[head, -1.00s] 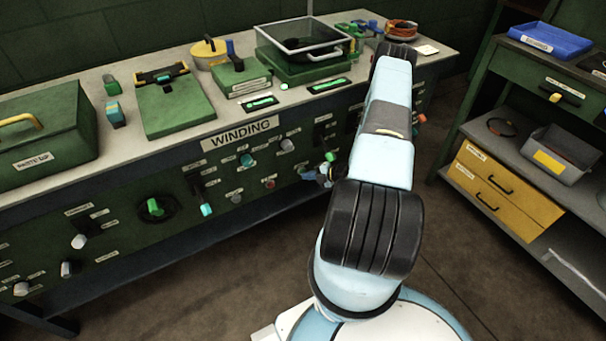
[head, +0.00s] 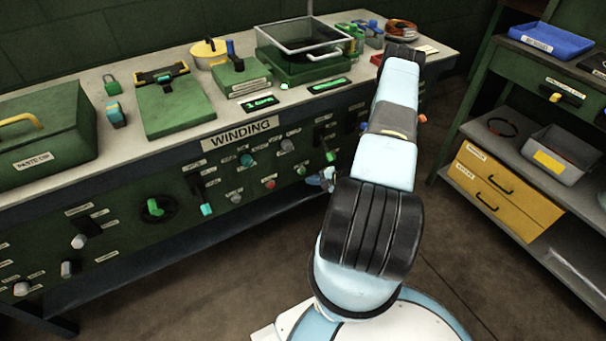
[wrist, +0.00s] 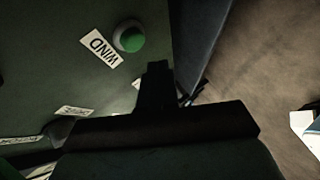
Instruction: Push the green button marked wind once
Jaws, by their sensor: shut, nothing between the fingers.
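The green button (wrist: 129,38) is a round green cap with a pale collar on the dark green panel, in the wrist view. Its white WIND label (wrist: 100,47) is beside it, to its left. My gripper (wrist: 157,75) is shut and empty; its dark fingertips are below and right of the button in that view. They appear apart from the button. In the head view my gripper (head: 324,181) is small, low at the panel front under the bench, partly behind my arm. I cannot tell for sure which green control there is the button.
The winding bench panel (head: 120,225) carries several other knobs, switches and buttons close by. A shelf unit (head: 515,165) stands right, with open floor between.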

